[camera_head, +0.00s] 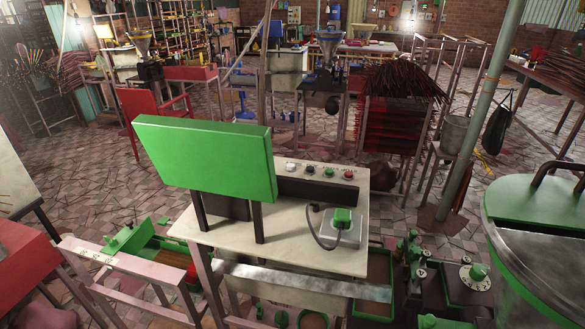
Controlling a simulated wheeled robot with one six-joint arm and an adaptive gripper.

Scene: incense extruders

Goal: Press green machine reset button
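A green machine panel (205,155) stands on two dark legs on a pale worktable (290,240) in the middle of the head view. A grey box with a green top (341,218) and a dark cable sits on the table's right. My gripper is not in view.
A large green-rimmed drum (535,215) stands at the right. A grey-green post (485,105) rises behind the table's right side. A rack of dark red sticks (395,120) stands behind. Green-edged trays (160,250) are at the lower left. Tiled floor is open farther back.

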